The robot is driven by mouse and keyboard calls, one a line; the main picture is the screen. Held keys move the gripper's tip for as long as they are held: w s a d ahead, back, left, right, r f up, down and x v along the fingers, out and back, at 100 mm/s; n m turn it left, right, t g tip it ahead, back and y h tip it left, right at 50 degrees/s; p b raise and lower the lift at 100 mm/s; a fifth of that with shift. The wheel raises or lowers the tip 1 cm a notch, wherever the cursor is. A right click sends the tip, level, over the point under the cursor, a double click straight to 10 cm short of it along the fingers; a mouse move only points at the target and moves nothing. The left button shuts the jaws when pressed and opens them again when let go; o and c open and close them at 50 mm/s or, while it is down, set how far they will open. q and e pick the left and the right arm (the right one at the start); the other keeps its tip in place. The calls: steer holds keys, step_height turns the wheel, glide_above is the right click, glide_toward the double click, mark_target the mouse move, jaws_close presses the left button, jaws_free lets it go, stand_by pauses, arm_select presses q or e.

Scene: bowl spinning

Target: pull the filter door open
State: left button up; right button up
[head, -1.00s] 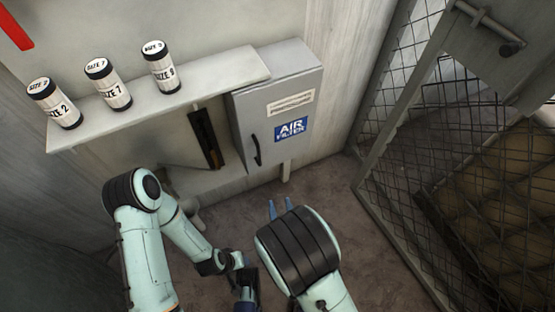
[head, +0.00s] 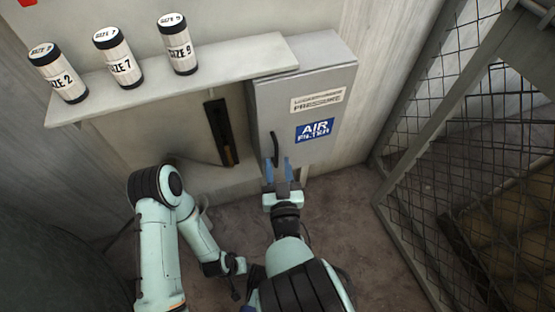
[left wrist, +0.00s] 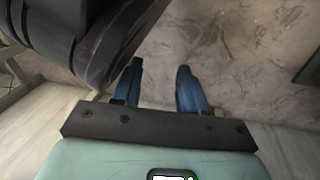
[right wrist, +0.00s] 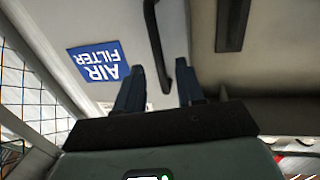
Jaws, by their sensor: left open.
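The filter door (head: 326,112) is a grey metal box front with a blue AIR FILTER label and looks shut. Its black bar handle (head: 274,149) is upright near the left edge. My right gripper (head: 278,168) is open at the handle's lower end in the head view. In the right wrist view the handle (right wrist: 155,45) runs down between the tips of my right gripper (right wrist: 160,85), nearer the right finger; I cannot tell whether they touch. My left gripper (left wrist: 159,80) is open and empty above the floor in the left wrist view.
Three canisters (head: 117,58) marked with sizes stand on a pale shelf (head: 200,72) left of the box. A dark slot (head: 219,132) is below the shelf. A wire mesh gate (head: 440,150) stands at right. Bare floor (head: 345,215) lies between.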

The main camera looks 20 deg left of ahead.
steer(key=shift+x, duration=1.3)
jaws_close()
steer(key=shift+s, duration=0.1)
